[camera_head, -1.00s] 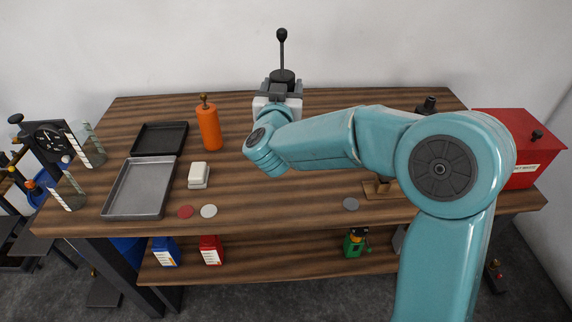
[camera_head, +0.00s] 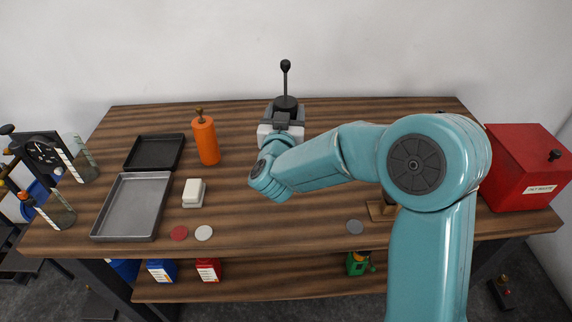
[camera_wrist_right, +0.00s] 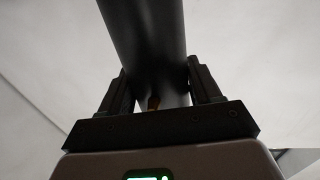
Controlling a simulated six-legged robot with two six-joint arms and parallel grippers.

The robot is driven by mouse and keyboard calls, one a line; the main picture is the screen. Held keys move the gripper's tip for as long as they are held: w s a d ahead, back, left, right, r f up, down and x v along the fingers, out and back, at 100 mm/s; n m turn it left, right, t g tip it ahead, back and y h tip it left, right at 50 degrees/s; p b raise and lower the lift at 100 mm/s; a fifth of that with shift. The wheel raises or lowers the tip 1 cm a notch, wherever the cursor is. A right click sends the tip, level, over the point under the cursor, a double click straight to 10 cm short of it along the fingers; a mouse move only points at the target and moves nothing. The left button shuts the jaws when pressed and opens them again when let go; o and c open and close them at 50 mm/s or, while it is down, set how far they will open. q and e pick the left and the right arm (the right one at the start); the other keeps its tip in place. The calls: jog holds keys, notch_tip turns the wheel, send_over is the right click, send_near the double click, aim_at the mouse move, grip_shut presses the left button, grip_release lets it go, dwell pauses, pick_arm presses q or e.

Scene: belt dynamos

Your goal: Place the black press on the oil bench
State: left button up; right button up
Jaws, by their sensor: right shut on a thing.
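The black press (camera_head: 286,101) has a dark round body with a thin upright rod and a ball knob on top. My right gripper (camera_head: 284,118) is shut on it, and it stands upright over the back middle of the wooden oil bench (camera_head: 330,237). In the right wrist view its dark cylinder (camera_wrist_right: 147,45) sits between the two fingers. My forearm and gripper hide its lower part, so I cannot tell whether it touches the bench.
An orange bottle (camera_head: 206,140), a black tray (camera_head: 155,152), a grey tray (camera_head: 133,207) and a white block (camera_head: 194,193) occupy the left side. A red box (camera_head: 527,170) stands at the right end.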

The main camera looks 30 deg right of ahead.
notch_tip(320, 180, down, 10)
jog(key=shift+f+p, duration=0.2)
jog(key=shift+p, duration=0.1)
notch_tip(320, 180, down, 4)
jog(key=shift+w+d+r, duration=0.1)
jog(key=shift+f, duration=0.2)
jog(key=o, duration=1.6)
jog(key=shift+c, duration=0.2)
